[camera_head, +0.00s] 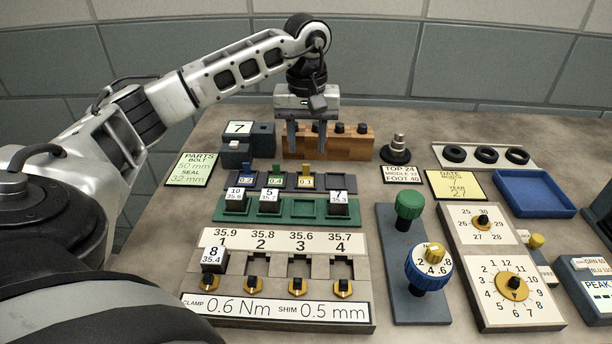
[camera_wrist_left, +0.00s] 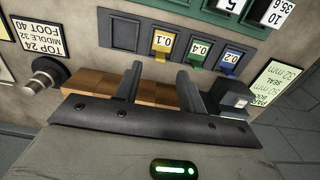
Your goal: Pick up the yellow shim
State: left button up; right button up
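The yellow shim (camera_head: 306,170) stands in a slot of the dark shim rack, above a label reading 0.1. It also shows in the left wrist view (camera_wrist_left: 162,42), just beyond the gap between the fingers. A green shim (camera_head: 276,170) marked 0.4 and a blue shim (camera_head: 248,170) marked 0.2 stand in the same rack to its left. My left gripper (camera_head: 307,148) points down with its fingers apart and nothing between them. In the head view it is over the wooden block, behind the yellow shim. My right gripper is not in view.
The wooden block (camera_head: 360,144) with dark pegs stands behind the rack. A grey block (camera_head: 237,152) is to its left, a stepped knob (camera_head: 397,142) to its right. The green tray (camera_head: 286,215) with numbered blocks lies in front of the rack. A blue tray (camera_head: 535,207) is at right.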

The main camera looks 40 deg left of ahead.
aim_at(306, 165)
pick_arm(q)
notch_tip(306, 165, down, 5)
jog(key=shift+s+f+p, duration=0.1)
jog(key=shift+p, duration=0.35)
grip_shut()
jog(key=shift+r, duration=0.55)
jog(key=s+d+r+b, duration=0.1)
jog(key=s+d+r, duration=0.7)
jog(key=s+r, duration=0.3)
jog(key=shift+s+d+r+b, duration=0.2)
jog(key=shift+r+b, duration=0.1)
jog(key=shift+r, duration=0.15)
